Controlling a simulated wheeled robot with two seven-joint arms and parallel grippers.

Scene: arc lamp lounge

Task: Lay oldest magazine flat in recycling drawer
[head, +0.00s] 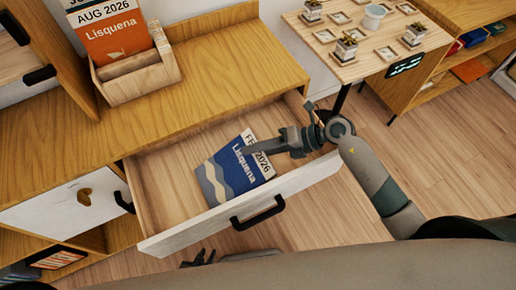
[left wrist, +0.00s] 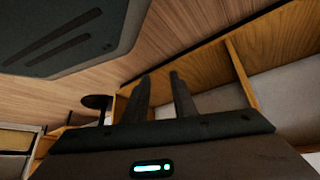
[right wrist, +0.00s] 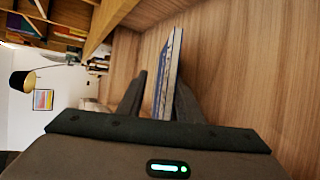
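The blue magazine marked FEB 2026 (head: 226,178) lies cover up, about flat, inside the open drawer (head: 163,204). My right gripper (head: 250,149) reaches into the drawer over its right part, one finger across the cover. In the right wrist view the magazine (right wrist: 171,65) shows edge-on between the fingers (right wrist: 160,78), with a gap on the left side, so this gripper looks open. An orange magazine marked AUG 2026 (head: 112,38) stands in the wooden holder (head: 137,80), with others beside it. My left gripper (head: 198,257) is low in front of the drawer; its fingers (left wrist: 160,80) are apart and empty.
The drawer's white front with a black handle (head: 258,213) faces me. A closed white drawer (head: 60,205) is at left. The cabinet top (head: 215,60) is clear right of the holder. A small table (head: 340,68) with pots and a low shelf stand at back right.

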